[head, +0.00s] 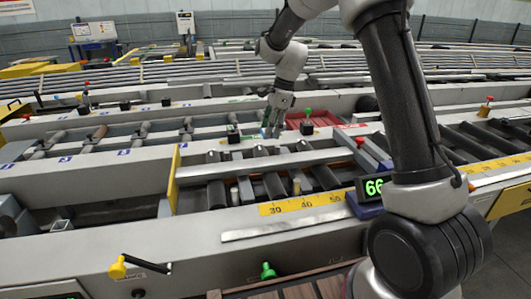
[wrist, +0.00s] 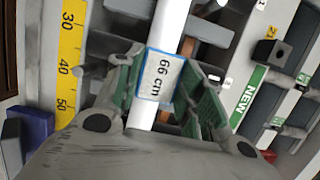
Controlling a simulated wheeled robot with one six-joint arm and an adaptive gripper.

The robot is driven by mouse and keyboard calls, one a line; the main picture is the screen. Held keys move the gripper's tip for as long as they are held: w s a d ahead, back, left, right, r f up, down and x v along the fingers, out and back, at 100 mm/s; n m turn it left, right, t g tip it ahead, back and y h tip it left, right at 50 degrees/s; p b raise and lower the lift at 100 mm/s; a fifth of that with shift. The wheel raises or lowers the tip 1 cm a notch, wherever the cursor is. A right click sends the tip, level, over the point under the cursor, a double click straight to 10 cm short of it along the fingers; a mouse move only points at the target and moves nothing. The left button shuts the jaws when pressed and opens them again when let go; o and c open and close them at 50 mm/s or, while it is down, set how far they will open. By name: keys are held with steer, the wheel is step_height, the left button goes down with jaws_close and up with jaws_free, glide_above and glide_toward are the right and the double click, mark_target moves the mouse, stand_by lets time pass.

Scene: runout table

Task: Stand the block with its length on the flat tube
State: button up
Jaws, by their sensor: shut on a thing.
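The block (wrist: 160,76) is white with a blue edge and reads "66 cm"; it sits between the green-padded fingers of my gripper (wrist: 158,92) in the wrist view. In the head view a small bit of blue shows at my gripper (head: 270,132). The flat tube (head: 250,163) is a long pale bar lying across the dark rollers. In the wrist view the tube (wrist: 176,22) runs lengthwise behind the block, partly hidden by it. I cannot tell whether the block touches the tube.
A display (head: 374,187) reads 66 at the right end of the yellow ruler (head: 300,205). Another loose bar (head: 290,229) lies on the front rail. A yellow upright plate (head: 174,178) stands at the left. Several black holders, one a small black block (head: 233,134), stand along the far rail.

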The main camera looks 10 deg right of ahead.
glide_above(268, 160)
steer(key=f, duration=0.6)
steer(key=shift+s+d+f, duration=0.1)
steer(key=shift+s+d, duration=0.05)
steer(key=shift+d, duration=0.25)
steer(key=shift+f, duration=1.85)
steer(key=o, duration=1)
steer(key=shift+f, duration=0.1)
steer(key=v, duration=1.2)
steer(key=shift+r, duration=0.25)
